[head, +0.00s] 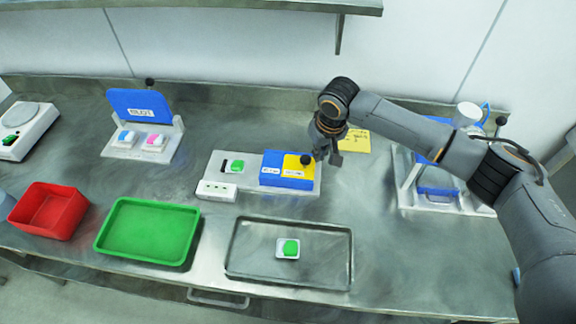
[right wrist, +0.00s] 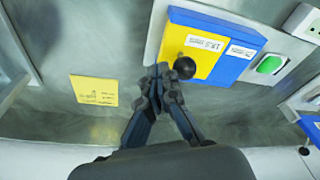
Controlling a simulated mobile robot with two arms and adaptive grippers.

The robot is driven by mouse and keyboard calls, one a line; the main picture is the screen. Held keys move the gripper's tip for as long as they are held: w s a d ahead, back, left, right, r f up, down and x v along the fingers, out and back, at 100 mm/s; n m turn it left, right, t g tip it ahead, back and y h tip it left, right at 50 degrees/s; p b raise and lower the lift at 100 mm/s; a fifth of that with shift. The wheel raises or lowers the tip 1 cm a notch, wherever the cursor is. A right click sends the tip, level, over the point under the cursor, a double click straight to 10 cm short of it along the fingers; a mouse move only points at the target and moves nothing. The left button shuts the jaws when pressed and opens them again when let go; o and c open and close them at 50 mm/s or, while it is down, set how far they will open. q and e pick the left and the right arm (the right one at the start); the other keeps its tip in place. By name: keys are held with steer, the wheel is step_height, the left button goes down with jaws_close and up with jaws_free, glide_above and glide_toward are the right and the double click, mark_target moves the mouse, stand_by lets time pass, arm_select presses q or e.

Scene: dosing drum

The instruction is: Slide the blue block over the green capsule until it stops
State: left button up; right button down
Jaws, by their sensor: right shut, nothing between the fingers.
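The blue block (head: 284,181) with a yellow section and a black knob (head: 306,159) sits at the right part of a pale base plate (head: 248,189). The green capsule (head: 237,166) lies in the base left of the block, uncovered, with a gap between. In the right wrist view the block (right wrist: 233,57), knob (right wrist: 184,67) and capsule (right wrist: 270,65) also show. My right gripper (head: 335,160) is shut and empty, just right of the knob; its fingertips (right wrist: 163,76) appear close beside it, and I cannot tell if they touch. My left gripper is not in view.
A yellow note (head: 356,142) lies behind my gripper. A blue-lidded stand (head: 140,105) is back left.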

mark_target(272, 163)
steer(key=shift+f+b, duration=0.4)
steer(key=shift+f, duration=1.4)
steer(key=shift+f, duration=0.1)
steer(key=shift+a, duration=0.1)
steer(key=shift+w+a, duration=0.2)
steer(key=shift+a, duration=0.8)
steer(key=shift+w+a, duration=0.2)
steer(key=shift+a, duration=0.75)
steer(key=shift+w+a, duration=0.2)
steer(key=shift+a, duration=0.8)
steer(key=shift+w+a+b, duration=0.15)
steer(key=shift+a+b, duration=0.05)
steer(key=shift+a, duration=0.55)
steer(key=shift+w+a+b, duration=0.15)
steer(key=shift+a, duration=0.55)
steer(key=shift+w+a+b, duration=0.2)
steer(key=shift+a+b, duration=0.05)
steer(key=shift+a, duration=0.65)
steer(key=shift+w+a+b, duration=0.2)
steer(key=shift+a+b, duration=0.05)
steer(key=shift+a, duration=0.6)
